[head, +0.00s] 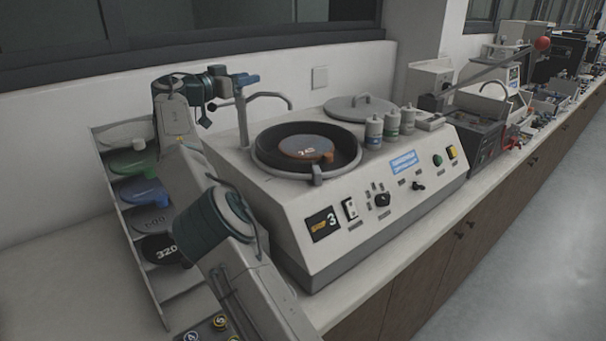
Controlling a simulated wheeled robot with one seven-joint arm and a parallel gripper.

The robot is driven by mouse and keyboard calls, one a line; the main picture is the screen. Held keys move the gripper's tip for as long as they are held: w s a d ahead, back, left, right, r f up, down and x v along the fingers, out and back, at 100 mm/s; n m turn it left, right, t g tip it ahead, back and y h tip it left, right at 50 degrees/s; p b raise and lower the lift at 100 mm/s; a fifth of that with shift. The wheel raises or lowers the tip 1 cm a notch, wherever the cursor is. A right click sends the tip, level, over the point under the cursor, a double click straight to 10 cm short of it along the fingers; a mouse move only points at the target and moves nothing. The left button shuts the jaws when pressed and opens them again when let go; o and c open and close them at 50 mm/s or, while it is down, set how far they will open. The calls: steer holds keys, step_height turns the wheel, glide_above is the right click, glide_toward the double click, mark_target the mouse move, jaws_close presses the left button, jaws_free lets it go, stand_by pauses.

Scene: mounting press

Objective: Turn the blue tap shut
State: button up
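The blue tap (247,79) is a small blue handle in the head view, above the thin grey pipe and curved spout (270,96) at the back left of the polishing machine. My gripper (229,84) is at the end of my arm, just left of the blue handle. It looks very close to the handle, but I cannot tell whether it touches. The fingers are small and dark, so their opening cannot be made out.
The polishing machine (335,250) has a round bowl (262,160) with a brown disc (306,148). A disc rack (150,285) is at left, partly behind my arm. The counter at far left (60,270) is clear.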

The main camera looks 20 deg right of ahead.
steer(key=shift+w+f+n+t+y+b, duration=0.15)
steer(key=shift+n+t+y+b, duration=0.4)
steer(key=shift+b, duration=0.7)
steer(key=shift+s+f+n+t+y+b, duration=0.15)
steer(key=shift+n+t+b, duration=0.2)
steer(key=shift+t+b, duration=0.65)
